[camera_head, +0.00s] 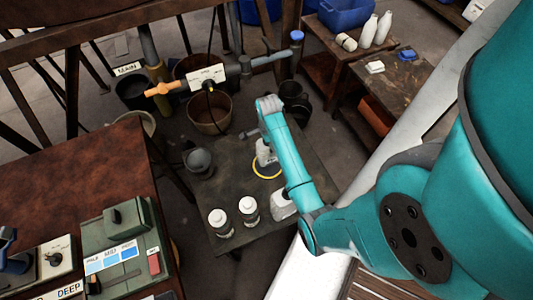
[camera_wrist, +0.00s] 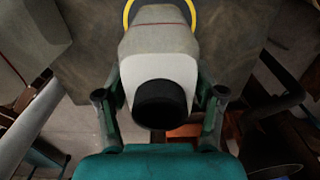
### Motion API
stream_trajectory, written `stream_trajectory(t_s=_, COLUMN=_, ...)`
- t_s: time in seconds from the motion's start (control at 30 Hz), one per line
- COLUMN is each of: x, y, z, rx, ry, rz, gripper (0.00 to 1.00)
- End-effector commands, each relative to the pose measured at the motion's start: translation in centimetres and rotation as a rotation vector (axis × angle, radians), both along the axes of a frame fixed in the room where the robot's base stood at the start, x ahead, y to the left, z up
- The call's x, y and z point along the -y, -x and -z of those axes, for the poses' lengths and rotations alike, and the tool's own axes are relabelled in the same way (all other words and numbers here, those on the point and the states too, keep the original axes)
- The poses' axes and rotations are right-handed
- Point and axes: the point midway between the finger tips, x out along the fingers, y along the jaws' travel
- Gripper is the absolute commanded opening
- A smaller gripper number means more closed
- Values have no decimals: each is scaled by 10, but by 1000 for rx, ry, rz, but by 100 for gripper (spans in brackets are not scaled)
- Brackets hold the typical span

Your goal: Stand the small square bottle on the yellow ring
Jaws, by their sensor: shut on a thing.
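The small square bottle (camera_wrist: 160,62), pale with a white shoulder, a thin red line and a black cap, is between the fingers of my gripper (camera_wrist: 161,88) in the wrist view. My gripper is shut on it. In the head view the bottle (camera_head: 265,153) is below the wrist end of my arm, partly hidden by it. The yellow ring (camera_head: 267,177) lies on the dark table (camera_head: 230,178). The bottle overlaps the ring's far side; I cannot tell whether it touches the table. In the wrist view the ring (camera_wrist: 127,14) shows behind the bottle, which hides its middle.
Two white-capped jars (camera_head: 220,222) (camera_head: 249,209) and a white container (camera_head: 282,205) stand at the near side of the table. A grey jug (camera_head: 198,161) is at its left. A pipe with an orange handle (camera_head: 163,89) and a vat (camera_head: 208,112) are beyond.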

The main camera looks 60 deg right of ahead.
Motion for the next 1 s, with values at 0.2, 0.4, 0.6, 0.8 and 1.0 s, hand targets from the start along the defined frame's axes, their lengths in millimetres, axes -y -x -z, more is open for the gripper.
stream_trajectory(t_s=0.2, x=0, y=0, z=19, rx=-2, ry=-1, rz=0, gripper=30)
stream_trajectory(t_s=0.4, x=0, y=0, z=46, rx=-2, ry=-1, rz=0, gripper=30)
stream_trajectory(t_s=0.6, x=0, y=0, z=56, rx=1, ry=1, rz=0, gripper=30)
stream_trajectory(t_s=0.8, x=0, y=0, z=56, rx=1, ry=1, rz=0, gripper=30)
stream_trajectory(t_s=1.0, x=0, y=0, z=58, rx=1, ry=1, rz=0, gripper=90)
